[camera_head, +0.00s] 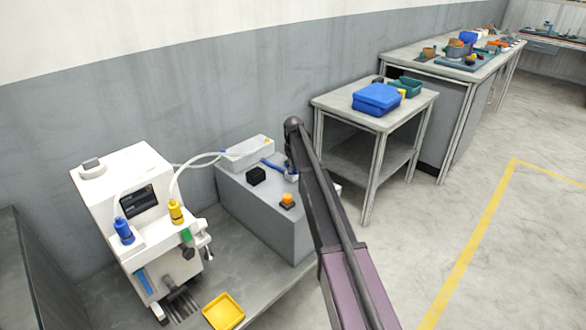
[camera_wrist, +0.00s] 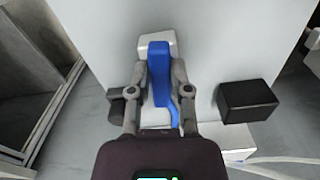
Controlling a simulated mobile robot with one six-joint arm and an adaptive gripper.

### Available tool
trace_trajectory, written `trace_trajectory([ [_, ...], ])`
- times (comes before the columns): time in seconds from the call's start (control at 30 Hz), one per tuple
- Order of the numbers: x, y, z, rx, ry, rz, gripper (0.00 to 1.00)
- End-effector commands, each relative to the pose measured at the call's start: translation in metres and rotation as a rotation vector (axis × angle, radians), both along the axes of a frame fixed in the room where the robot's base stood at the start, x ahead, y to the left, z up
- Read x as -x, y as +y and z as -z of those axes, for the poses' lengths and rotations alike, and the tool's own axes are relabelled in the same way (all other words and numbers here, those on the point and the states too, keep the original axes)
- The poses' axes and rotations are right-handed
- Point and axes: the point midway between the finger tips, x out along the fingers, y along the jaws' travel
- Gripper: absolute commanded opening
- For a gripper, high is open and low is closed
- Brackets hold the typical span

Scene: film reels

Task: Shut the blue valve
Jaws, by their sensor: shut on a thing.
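The blue valve is a blue lever (camera_wrist: 159,72) on a pale grey body (camera_wrist: 148,39) in the wrist view. The lever runs nearly lengthwise in that view, with a bend at its near end. My gripper (camera_wrist: 159,78) has one finger on each side of the lever and is shut on it. In the head view the blue lever (camera_head: 271,165) shows on top of the grey block, beside the white tray. My gripper (camera_head: 291,174) is there at its right end, partly hidden by my arm.
A black cube (camera_head: 256,176) and an orange button (camera_head: 287,200) sit close by on the grey block (camera_head: 262,215). A white machine (camera_head: 118,183) with bottles and hoses stands left. A yellow tray (camera_head: 223,312) lies in front. A table with a blue box (camera_head: 376,98) stands behind right.

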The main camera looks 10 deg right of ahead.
Motion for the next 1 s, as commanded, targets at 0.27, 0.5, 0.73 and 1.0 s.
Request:
trace_trajectory([
  [0.27,0.0026,0.0046,0.0003,-0.003,0.003,0.205,0.00],
  [0.5,0.0031,0.0072,0.0003,-0.003,0.003,0.432,0.00],
  [0.73,0.0030,0.0098,0.0003,-0.002,0.003,0.650,0.00],
  [1.0,0.0022,0.0125,0.0003,-0.001,0.004,0.907,0.00],
])
